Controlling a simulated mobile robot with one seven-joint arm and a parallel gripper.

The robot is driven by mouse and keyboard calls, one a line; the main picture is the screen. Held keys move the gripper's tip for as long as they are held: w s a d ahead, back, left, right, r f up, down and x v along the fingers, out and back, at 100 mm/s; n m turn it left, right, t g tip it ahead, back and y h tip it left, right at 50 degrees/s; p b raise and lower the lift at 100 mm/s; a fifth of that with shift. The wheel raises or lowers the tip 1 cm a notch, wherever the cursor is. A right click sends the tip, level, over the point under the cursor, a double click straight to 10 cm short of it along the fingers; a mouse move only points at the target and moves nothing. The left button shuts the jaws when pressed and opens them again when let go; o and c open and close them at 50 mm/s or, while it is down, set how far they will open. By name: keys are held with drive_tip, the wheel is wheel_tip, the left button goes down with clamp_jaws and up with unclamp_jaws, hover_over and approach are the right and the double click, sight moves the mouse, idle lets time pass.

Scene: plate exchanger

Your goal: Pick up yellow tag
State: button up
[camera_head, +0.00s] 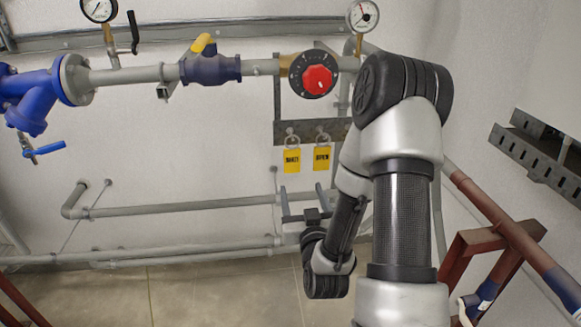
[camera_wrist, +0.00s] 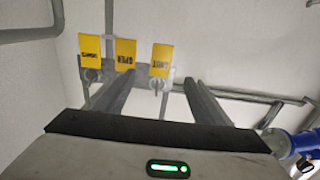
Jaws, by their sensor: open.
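Two yellow tags, the left one (camera_head: 292,160) and the right one (camera_head: 322,157), hang from rings on a dark wall bracket in the head view. The right one reads OPEN. The wrist view is upside down and shows three yellow tags side by side: right tag (camera_wrist: 162,60), middle tag (camera_wrist: 124,53) and left tag (camera_wrist: 89,47). The third tag is not visible in the head view, where my arm covers that area. My gripper (camera_head: 303,193) is open and empty, below the tags and apart from them. Its two fingers (camera_wrist: 160,84) point toward the wall in the wrist view.
A red knob (camera_head: 318,79) on a grey pipe sits above the bracket (camera_head: 280,110). Lower grey pipes (camera_head: 180,208) run along the wall behind my gripper. A red-brown frame (camera_head: 475,240) stands at right.

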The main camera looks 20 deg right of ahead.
drive_tip(key=b, duration=0.1)
drive_tip(key=p, duration=0.2)
approach(292, 162)
drive_tip(key=w, duration=0.2)
drive_tip(key=w+d, duration=0.1)
drive_tip(key=w, duration=0.1)
drive_tip(key=shift+w, duration=0.2)
drive_tip(key=shift+w+d+p, duration=0.2)
drive_tip(key=shift+w, duration=0.8)
drive_tip(key=shift+w+d+p, duration=0.15)
drive_tip(key=shift+w, duration=0.85)
drive_tip(key=shift+w+d+p, duration=0.2)
drive_tip(key=shift+w, duration=0.8)
drive_tip(key=shift+c, duration=0.3)
drive_tip(key=c, duration=1.1)
